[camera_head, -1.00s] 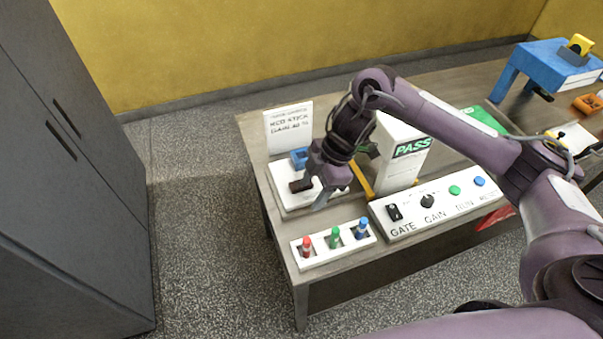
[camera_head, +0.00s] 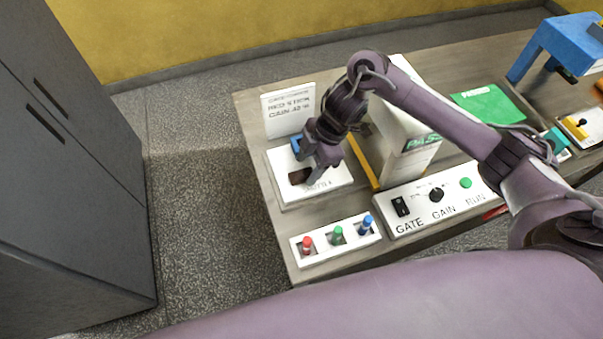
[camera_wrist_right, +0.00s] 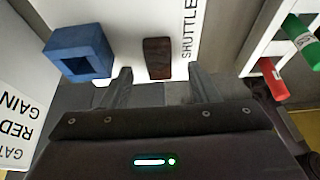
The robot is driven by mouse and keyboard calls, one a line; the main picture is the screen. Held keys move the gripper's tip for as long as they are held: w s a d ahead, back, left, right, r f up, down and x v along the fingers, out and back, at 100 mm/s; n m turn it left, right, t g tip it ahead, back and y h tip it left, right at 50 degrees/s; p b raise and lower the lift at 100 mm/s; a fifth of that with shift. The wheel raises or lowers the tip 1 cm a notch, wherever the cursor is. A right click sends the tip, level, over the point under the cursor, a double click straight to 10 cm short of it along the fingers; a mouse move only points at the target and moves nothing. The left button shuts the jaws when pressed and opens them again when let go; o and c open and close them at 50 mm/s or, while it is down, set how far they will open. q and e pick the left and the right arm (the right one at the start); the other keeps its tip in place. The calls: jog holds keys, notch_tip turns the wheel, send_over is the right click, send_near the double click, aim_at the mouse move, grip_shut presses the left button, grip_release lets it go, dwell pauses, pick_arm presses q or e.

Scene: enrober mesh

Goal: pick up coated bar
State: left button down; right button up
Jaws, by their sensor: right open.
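The coated bar is a small dark brown block (camera_head: 299,176) lying on the white SHUTTLE plate (camera_head: 333,184) at the table's left end. In the right wrist view the bar (camera_wrist_right: 158,58) lies between the lines of my two fingers, slightly beyond the tips and nearer the middle than either finger. My right gripper (camera_head: 312,169) is open and empty, close beside the bar in the head view. In the wrist view its fingertips (camera_wrist_right: 160,72) stand apart with the bar ahead of them. Their height above the plate is hard to tell. My left gripper is not in view.
A blue hollow block (camera_wrist_right: 78,53) sits beside the bar. A sign (camera_head: 289,108) stands behind the plate. The white PASS box (camera_head: 408,145) stands right. The red, green and blue peg holder (camera_head: 335,240) and GATE/GAIN panel (camera_head: 438,199) are in front.

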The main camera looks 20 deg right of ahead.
jog(key=shift+a+f, duration=0.2)
jog(key=shift+f, duration=0.4)
jog(key=shift+a+f+p, duration=0.15)
jog(key=shift+f+p, duration=0.15)
jog(key=shift+f, duration=0.2)
jog(key=c, duration=0.8)
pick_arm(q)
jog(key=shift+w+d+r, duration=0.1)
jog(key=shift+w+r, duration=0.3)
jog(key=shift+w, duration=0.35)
pick_arm(e)
jog(key=shift+c, duration=0.2)
jog(key=shift+r, duration=0.2)
